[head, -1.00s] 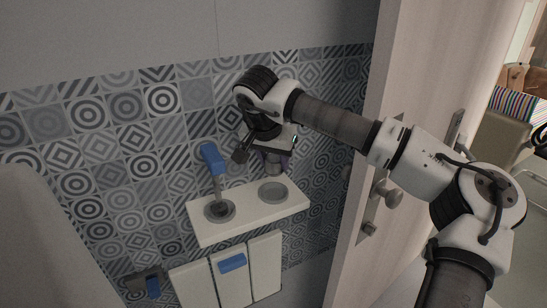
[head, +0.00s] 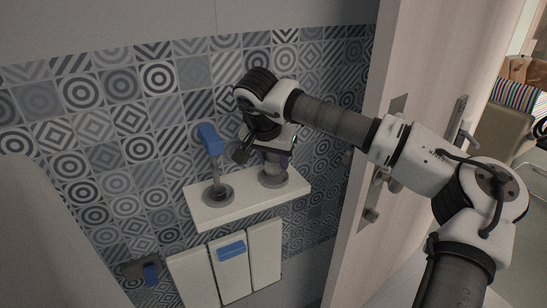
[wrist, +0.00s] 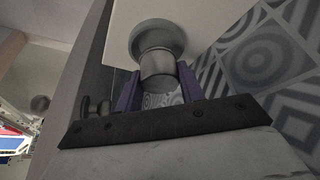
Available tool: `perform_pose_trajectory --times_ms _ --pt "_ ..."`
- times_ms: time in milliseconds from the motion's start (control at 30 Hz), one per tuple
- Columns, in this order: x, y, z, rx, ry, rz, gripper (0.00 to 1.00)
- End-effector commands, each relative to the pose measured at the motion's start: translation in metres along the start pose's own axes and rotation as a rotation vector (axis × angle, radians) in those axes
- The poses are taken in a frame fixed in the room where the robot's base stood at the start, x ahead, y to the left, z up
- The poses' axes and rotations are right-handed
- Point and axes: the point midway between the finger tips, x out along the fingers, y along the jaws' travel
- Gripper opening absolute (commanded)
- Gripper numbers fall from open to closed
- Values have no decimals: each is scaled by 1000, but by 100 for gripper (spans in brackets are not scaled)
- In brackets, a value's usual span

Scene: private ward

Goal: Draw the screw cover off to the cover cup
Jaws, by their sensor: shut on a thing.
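My gripper (wrist: 158,90) is shut on a grey metallic cylindrical cover (wrist: 157,70), with purple fingers on both sides of it. In the head view the cover (head: 274,168) is upright, right at the grey round cup (head: 274,180) on the right of the white shelf (head: 240,205). The cup's wide rim (wrist: 156,34) shows beyond the cover in the wrist view. I cannot tell whether the cover's end touches the cup's floor. My gripper is above the cup, partly hidden by my wrist in the head view.
A blue-handled tool (head: 210,140) stands in a grey holder (head: 218,196) on the left of the shelf, close to my wrist. White panels with a blue piece (head: 231,250) are below. A tiled wall is behind, a door (head: 420,60) at right.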

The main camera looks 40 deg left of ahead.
Motion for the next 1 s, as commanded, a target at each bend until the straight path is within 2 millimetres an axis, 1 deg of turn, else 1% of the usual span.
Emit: perform_pose_trajectory --times_ms 800,1000 --pt "16 0 7 0 0 0 6" --pt "17 0 7 0 1 -1 6"
